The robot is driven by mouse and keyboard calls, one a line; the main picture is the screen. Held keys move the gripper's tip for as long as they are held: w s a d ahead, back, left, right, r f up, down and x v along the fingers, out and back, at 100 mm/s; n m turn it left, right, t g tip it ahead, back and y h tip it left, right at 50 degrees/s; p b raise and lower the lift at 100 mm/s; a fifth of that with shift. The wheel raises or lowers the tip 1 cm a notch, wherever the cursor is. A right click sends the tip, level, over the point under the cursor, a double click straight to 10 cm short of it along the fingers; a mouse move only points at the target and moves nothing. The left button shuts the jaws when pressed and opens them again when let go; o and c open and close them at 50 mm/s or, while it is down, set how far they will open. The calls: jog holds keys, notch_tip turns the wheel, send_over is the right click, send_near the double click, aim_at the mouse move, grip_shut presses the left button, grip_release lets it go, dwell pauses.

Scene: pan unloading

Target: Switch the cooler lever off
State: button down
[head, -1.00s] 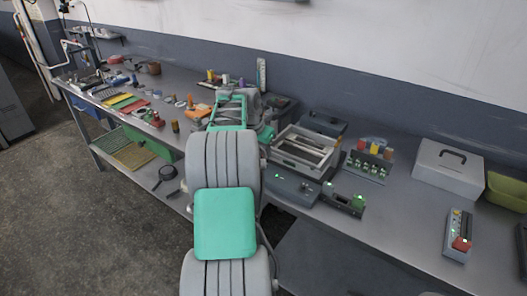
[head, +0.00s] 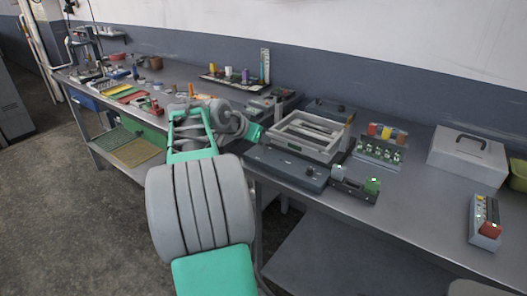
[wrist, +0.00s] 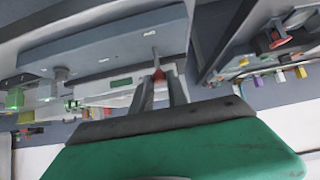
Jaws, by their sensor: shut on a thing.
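The cooler appears to be the long blue-grey box (head: 278,166) at the front edge of the bench; its panel (wrist: 105,45) fills the upper left of the wrist view. A thin grey lever (wrist: 155,56) with a red end sticks out near the panel's right end. My gripper (wrist: 158,78) has its two dark fingers closed around the red end. In the head view, my gripper's green body shows by the left end of the box, but its fingers and the lever cannot be made out.
A pale open-topped tray unit (head: 309,137) stands right behind the box. A small dark block with a green part (head: 371,186) sits to its right. A grey case (head: 468,155) and a red-buttoned control box (head: 485,222) are farther right. The floor at left is clear.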

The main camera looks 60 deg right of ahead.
jog(key=a+h+b, duration=0.1)
jog(key=b, duration=0.2)
jog(key=f+h+b, duration=0.1)
jog(key=h+b, duration=0.1)
jog(key=b, duration=0.1)
jog(key=shift+w+a+f, duration=0.2)
jog(key=shift+a+f, duration=0.05)
jog(key=shift+a, duration=0.15)
jog(key=shift+a+g+h+b, duration=0.3)
jog(key=shift+h+b, duration=0.2)
jog(key=shift+b, duration=0.6)
jog(key=shift+r+h+b, duration=0.1)
jog(key=shift+h+b, duration=0.2)
jog(key=shift+b, duration=0.15)
jog(key=shift+r, duration=0.1)
jog(key=c, duration=1.4)
grip_release()
jog(key=shift+a, duration=0.1)
jog(key=shift+o, duration=0.2)
jog(key=v, duration=0.7)
jog(key=shift+a, duration=0.4)
